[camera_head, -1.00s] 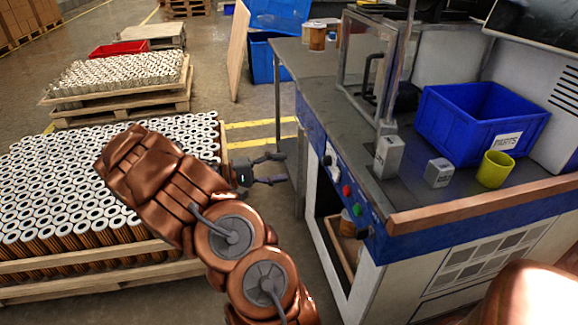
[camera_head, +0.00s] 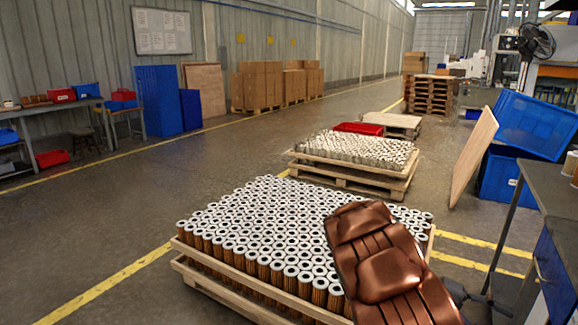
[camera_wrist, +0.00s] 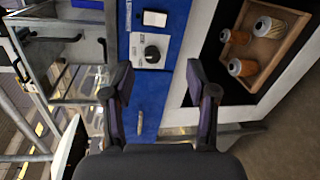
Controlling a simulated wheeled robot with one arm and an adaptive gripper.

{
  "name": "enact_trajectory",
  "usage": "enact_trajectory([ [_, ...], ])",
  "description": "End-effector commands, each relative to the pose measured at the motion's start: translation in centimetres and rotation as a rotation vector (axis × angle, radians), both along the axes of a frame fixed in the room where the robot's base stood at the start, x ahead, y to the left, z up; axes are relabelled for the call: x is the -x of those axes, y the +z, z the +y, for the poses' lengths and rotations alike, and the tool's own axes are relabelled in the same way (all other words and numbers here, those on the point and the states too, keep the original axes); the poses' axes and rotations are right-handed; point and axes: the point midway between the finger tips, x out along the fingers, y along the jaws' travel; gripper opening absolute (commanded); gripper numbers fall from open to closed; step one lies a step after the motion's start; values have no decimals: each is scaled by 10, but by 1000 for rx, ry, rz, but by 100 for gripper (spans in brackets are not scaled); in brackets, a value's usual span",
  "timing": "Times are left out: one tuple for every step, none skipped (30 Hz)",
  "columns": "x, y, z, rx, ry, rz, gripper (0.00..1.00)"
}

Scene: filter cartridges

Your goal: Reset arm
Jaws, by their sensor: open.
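My gripper (camera_wrist: 160,90) is open and empty in the wrist view, its two dark fingers spread apart. Between and beyond them are a blue panel (camera_wrist: 153,95) and a black knob (camera_wrist: 152,54) on a white plate. In the head view my gripper shows only partly at the lower right, behind my copper-coloured arm. Filter cartridges (camera_head: 275,215) stand upright in dense rows on a wooden pallet (camera_head: 215,288), left of my arm. Several cartridges (camera_wrist: 268,27) also sit in a wooden tray (camera_wrist: 290,58) inside a dark opening, right of my gripper in the wrist view.
A second loaded pallet (camera_head: 352,180) stands behind the first. A grey workbench (camera_head: 555,195) is at the right edge, with blue bins (camera_head: 535,125) and a leaning board (camera_head: 474,155) beyond it. The floor (camera_head: 100,225) at left is clear.

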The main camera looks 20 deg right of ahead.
Motion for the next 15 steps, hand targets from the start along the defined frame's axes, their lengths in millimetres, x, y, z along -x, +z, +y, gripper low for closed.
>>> enact_trajectory([
  [5,5,11,-28,-7,-25,58],
  [8,6,18,-52,-11,-37,58],
  [11,7,27,-82,-16,-55,58],
  [14,8,33,-105,-18,-70,58],
  [16,8,40,-127,-20,-85,58],
  [19,8,49,-160,-21,-101,58],
  [21,8,56,-184,-21,-116,58],
  [24,8,63,-209,-21,-131,58],
  [27,7,73,-243,-19,-150,58],
  [28,6,80,-270,-16,-163,58],
  [30,6,88,-295,-13,-179,58],
  [32,5,97,-329,-7,-200,58],
  [34,4,105,-356,-4,-214,58],
  [35,3,113,-384,1,-226,58],
  [38,2,123,-419,8,-245,58],
])
